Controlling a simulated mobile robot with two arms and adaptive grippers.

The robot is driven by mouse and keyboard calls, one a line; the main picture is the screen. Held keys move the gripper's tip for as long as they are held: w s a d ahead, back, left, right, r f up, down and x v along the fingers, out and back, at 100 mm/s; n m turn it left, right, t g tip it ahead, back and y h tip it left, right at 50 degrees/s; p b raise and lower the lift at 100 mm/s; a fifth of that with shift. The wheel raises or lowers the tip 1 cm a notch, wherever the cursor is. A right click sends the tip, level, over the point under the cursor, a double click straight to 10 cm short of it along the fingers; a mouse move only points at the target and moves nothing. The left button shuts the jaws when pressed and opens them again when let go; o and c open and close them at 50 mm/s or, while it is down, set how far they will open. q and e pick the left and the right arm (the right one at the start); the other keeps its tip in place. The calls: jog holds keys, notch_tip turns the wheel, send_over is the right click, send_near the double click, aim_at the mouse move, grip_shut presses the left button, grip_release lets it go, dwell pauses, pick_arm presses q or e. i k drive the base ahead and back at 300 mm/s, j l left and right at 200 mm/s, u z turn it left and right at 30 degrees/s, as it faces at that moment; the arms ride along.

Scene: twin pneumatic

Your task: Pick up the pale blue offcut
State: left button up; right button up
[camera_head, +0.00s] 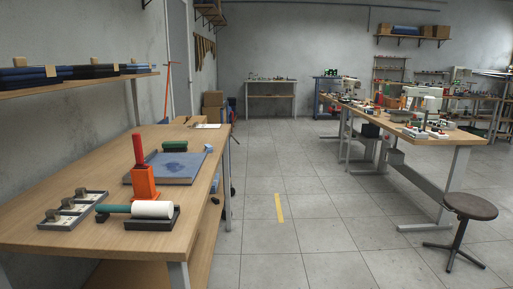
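A small pale blue piece (209,148), which looks like the offcut, lies at the far right corner of a blue flat board (174,178) on the left workbench. It is too small to tell whether it touches the board. Neither of my grippers is in view.
A stool (470,206) stands right. The middle floor is clear.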

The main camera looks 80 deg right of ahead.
aim_at(208, 147)
jog(key=z, duration=2.4)
